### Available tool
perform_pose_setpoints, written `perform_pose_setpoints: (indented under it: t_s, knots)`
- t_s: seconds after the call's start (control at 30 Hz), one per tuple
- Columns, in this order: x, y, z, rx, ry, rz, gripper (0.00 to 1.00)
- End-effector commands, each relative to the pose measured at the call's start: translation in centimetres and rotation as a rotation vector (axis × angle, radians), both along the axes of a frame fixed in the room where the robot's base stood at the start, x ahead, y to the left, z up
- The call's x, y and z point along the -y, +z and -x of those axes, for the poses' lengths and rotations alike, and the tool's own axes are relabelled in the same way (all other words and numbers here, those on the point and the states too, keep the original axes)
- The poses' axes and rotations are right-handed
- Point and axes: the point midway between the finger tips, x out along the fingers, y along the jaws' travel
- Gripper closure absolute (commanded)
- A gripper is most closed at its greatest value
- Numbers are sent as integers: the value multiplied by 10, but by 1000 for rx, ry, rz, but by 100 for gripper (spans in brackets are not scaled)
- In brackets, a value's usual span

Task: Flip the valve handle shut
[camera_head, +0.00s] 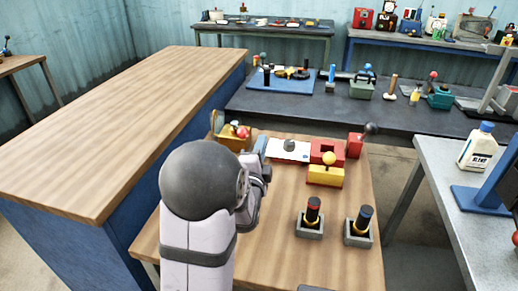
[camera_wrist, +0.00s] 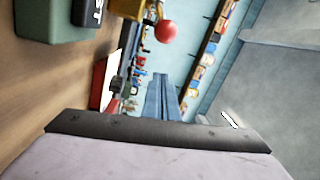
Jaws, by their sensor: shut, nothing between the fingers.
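A brass-yellow valve (camera_head: 230,140) with a red ball on its handle (camera_head: 243,132) stands at the far left of the wooden table, partly behind my arm. In the wrist view the red ball (camera_wrist: 165,31) shows near the top, with part of the yellow body (camera_wrist: 128,8) beside it, cut by the frame edge. My gripper (camera_head: 262,148) is at the far left of the table, just right of the valve. Its blue-grey fingers (camera_wrist: 160,92) are together and empty in the wrist view, apart from the red ball. The handle's exact angle is hard to tell.
Right of my gripper are a white plate (camera_head: 285,150), red and yellow blocks (camera_head: 325,175) with a yellow knob, and a red block (camera_head: 354,146) with a dark-knobbed lever. Two dark-topped posts stand in front. The table's front middle (camera_head: 270,245) is clear.

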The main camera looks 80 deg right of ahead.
Motion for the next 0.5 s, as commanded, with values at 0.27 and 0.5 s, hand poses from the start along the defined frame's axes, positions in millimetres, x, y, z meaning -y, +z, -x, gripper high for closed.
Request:
perform_pose_setpoints:
  t_s: [0.27,0.5]
  knots:
    - [48,4,-3,-1,0,-1,100]
    - [49,0,-26,-1,4,-3,100]
